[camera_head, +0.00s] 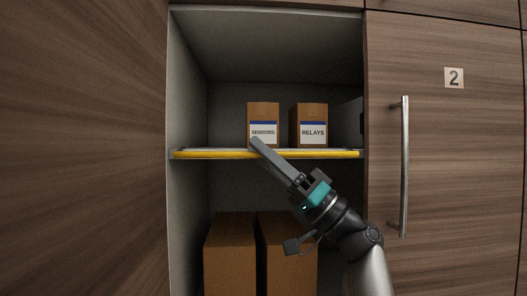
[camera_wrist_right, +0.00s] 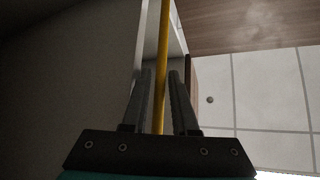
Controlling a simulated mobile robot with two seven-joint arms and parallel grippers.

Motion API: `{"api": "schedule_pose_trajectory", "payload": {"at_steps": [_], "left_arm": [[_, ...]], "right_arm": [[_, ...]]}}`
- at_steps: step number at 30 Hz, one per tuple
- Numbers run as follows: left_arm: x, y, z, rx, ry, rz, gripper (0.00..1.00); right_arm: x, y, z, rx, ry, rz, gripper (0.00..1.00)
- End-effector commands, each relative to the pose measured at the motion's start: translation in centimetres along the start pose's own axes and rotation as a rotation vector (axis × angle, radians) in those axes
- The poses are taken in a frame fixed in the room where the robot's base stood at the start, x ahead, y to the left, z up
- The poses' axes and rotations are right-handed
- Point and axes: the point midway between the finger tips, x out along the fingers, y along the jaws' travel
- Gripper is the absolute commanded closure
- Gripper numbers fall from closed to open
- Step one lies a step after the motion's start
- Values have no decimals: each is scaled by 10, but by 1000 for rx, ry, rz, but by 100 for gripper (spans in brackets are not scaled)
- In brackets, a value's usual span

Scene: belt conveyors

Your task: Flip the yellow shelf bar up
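The yellow shelf bar (camera_head: 325,154) runs along the front edge of a shelf in an open cabinet bay, in the head view. My right gripper (camera_head: 256,144) reaches up from the lower right, with its fingertips at the bar's height, in front of the left box. In the right wrist view the yellow bar (camera_wrist_right: 162,50) shows between the two fingers (camera_wrist_right: 161,75). The fingers stand apart, with a gap on each side of the bar. I cannot tell how far the bar lies beyond the fingertips. My left gripper is not in view.
On the shelf stand a brown box (camera_head: 263,110) with a partly hidden label and a RELAYS box (camera_head: 311,111). Two larger brown boxes (camera_head: 230,255) stand below. A closed door with a metal handle (camera_head: 404,165) is at right; a wooden panel (camera_head: 85,150) is at left.

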Motion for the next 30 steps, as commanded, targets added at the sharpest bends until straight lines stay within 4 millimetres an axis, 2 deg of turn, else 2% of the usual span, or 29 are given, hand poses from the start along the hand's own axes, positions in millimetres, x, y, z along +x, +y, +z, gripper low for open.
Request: {"api": "schedule_pose_trajectory", "payload": {"at_steps": [4, 11, 24, 30], "left_arm": [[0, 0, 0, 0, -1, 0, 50], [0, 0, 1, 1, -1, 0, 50], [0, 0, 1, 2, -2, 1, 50], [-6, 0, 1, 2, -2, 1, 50]], "right_arm": [[0, 0, 0, 0, 0, 0, 74], [0, 0, 0, 0, 0, 0, 100], [-1, 0, 0, 1, 0, 1, 100], [1, -1, -2, 18, 0, 18, 100]]}}
